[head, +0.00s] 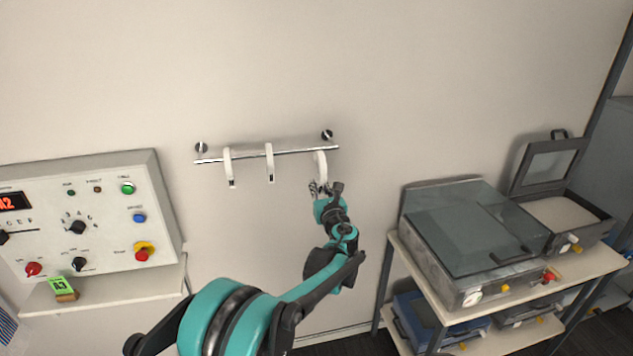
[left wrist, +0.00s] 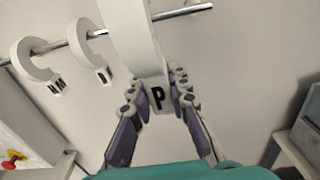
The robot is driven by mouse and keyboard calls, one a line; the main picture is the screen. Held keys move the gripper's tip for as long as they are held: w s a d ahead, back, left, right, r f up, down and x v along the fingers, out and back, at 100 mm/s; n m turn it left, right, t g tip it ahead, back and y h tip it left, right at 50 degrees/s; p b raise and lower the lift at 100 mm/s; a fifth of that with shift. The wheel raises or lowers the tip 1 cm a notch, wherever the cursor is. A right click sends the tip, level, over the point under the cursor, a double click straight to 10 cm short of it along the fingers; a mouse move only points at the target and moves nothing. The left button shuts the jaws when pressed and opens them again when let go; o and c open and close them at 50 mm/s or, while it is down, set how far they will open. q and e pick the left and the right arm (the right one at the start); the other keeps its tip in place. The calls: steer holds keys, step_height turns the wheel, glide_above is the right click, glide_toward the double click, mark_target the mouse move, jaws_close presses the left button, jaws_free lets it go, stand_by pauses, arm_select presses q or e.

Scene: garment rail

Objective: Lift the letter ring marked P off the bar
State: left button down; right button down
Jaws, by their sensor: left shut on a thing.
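The letter ring marked P (head: 320,163) is the rightmost white ring on the bar (head: 290,152) in the head view. In the left wrist view the P ring (left wrist: 133,35) is near and large, with a black P on its lower tab. My left gripper (head: 319,187) is at the ring's lower end. Its two fingers (left wrist: 164,97) are shut on the P tab, one on each side. The ring's upper part is cut off in the wrist view, so I cannot tell its exact contact with the bar. My right gripper is not in view.
Two other white rings hang on the bar, a left one (head: 228,165) and a middle one (head: 270,162). A control panel (head: 95,225) stands at left. At right a shelf (head: 395,246) carries glass-lidded boxes (head: 480,235). The wall around the bar is clear.

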arm_select(q)
steer(key=p+v, duration=0.2)
steer(key=v, duration=2.5)
steer(key=shift+p, duration=0.35)
steer(key=shift+w+a, duration=0.1)
